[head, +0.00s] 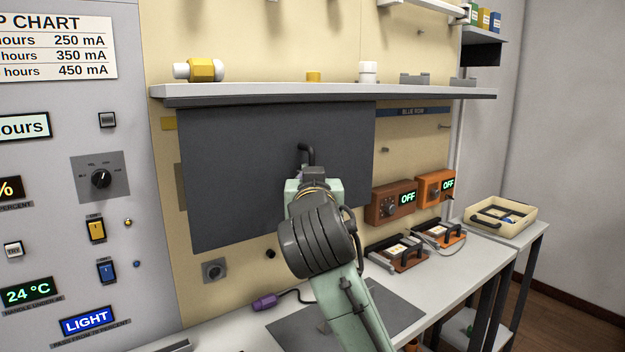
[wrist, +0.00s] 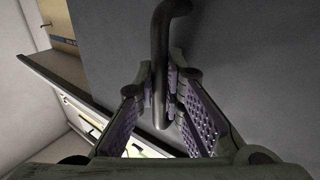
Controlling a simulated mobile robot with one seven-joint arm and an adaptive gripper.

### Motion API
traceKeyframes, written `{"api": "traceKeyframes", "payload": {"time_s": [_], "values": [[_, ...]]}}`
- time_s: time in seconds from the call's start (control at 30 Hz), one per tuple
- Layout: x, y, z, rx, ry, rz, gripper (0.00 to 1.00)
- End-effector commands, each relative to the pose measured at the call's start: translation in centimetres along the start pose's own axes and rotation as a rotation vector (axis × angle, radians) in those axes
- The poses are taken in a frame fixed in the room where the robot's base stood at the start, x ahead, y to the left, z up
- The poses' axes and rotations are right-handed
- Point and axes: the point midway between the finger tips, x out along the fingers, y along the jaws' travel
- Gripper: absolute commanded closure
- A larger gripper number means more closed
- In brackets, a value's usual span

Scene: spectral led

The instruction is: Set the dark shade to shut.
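The dark shade (head: 235,150) is a flat dark grey panel hanging below the wall shelf. It covers the left and middle of the cream back board; the strip of board to its right is uncovered. Its black bent handle (head: 306,150) stands out from its face, right of the middle. In the wrist view the handle (wrist: 160,60) runs between my gripper's (wrist: 162,88) two purple-padded fingers, which close against it from both sides. The shade (wrist: 235,50) fills the background there. In the head view my arm hides the fingers and the shade's lower right part.
The shelf (head: 330,92) with small items runs directly above the shade. Two orange boxes (head: 393,202) reading OFF sit right of it. Black-handled trays (head: 398,252), a purple plug (head: 265,302) and a dark mat (head: 400,312) lie on the bench below. A control panel (head: 60,190) stands left.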

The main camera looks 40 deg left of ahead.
Motion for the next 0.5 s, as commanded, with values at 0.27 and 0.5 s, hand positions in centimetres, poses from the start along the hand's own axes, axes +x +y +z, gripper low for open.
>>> {"api": "traceKeyframes", "payload": {"time_s": [0.27,0.5], "values": [[-0.15,-0.41,0.00,-0.003,0.002,-0.009,0.81],[-0.09,-0.27,0.02,-0.002,0.001,-0.006,0.81]]}}
